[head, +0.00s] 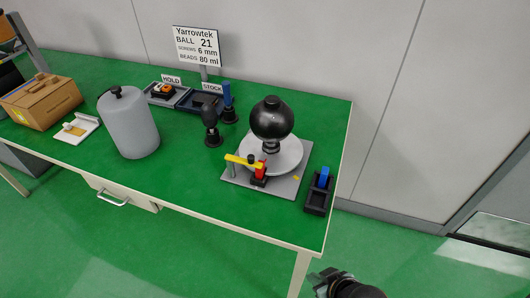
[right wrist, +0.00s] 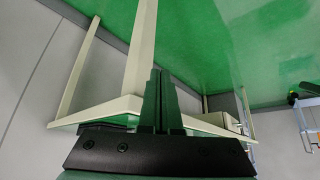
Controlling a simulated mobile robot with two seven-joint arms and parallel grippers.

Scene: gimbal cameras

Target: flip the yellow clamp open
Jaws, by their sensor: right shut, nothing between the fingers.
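The yellow clamp (head: 240,160) is a yellow bar lying nearly level at the front of a grey base plate (head: 292,190). Its right end meets a red and black block (head: 261,173), and its left end lies at a short grey post (head: 232,171). Behind it, a dark ball (head: 271,118) stands on a pale round disc (head: 292,154). My right gripper (head: 330,279) is below the table's front edge, well apart from the clamp. In the right wrist view its fingers (right wrist: 159,98) are together and empty. My left gripper is not in view.
A blue-handled tool sits in a black holder (head: 317,201) right of the plate. A grey canister (head: 130,125), a cardboard box (head: 40,103), dark stamp-like tools (head: 211,128) and labelled trays (head: 165,96) stand further left. The green tabletop (head: 190,178) in front is bare.

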